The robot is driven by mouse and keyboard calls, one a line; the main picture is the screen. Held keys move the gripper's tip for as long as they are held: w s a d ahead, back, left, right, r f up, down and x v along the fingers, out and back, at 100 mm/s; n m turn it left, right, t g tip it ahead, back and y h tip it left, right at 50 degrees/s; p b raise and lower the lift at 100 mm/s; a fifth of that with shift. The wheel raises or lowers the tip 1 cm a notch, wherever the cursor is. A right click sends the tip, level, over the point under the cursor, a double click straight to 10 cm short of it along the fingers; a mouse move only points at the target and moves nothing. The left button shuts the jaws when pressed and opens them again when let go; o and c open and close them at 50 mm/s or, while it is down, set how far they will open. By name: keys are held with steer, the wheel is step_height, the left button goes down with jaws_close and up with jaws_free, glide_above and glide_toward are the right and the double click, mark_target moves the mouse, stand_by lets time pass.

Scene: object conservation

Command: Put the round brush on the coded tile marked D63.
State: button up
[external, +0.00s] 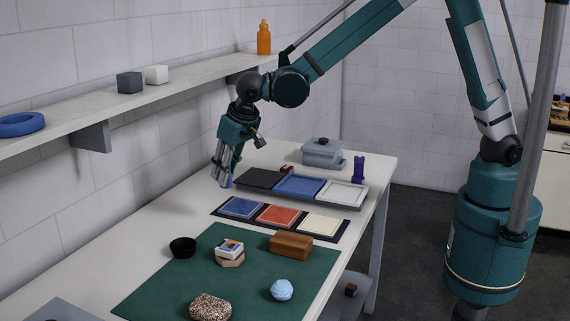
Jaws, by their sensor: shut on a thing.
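My gripper (224,178) points down over the far left part of the white table, left of the row of trays. Its fingers are shut on a small blue-grey thing (227,182), mostly hidden by them; I cannot tell if it is the round brush. I cannot tell whether it touches the table. No D63 mark is readable. Blue (242,208), orange (280,215) and cream (324,225) squares lie on a dark strip in the middle. Behind them, a dark (260,179), a blue (299,185) and a white (344,193) tray stand in a row.
A grey lidded box (322,153) and purple object (359,168) stand behind.

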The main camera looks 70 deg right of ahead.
steer(key=s+a+n, duration=0.1)
steer(key=s+a, duration=0.4)
steer(key=a, duration=0.3)
steer(key=s+a+r+n+y, duration=0.1)
steer(key=s+a, duration=0.4)
steer(key=a, duration=0.4)
steer(key=shift+s+r+n, duration=0.2)
steer(key=shift+n, duration=0.1)
steer(key=shift+f, duration=0.1)
glide_toward(223, 244)
steer(key=shift+w+d+f, duration=0.1)
steer(key=shift+w+f, duration=0.05)
steer(key=shift+w, duration=0.7)
steer(key=shift+f, duration=1.85)
steer(key=shift+f, duration=0.15)
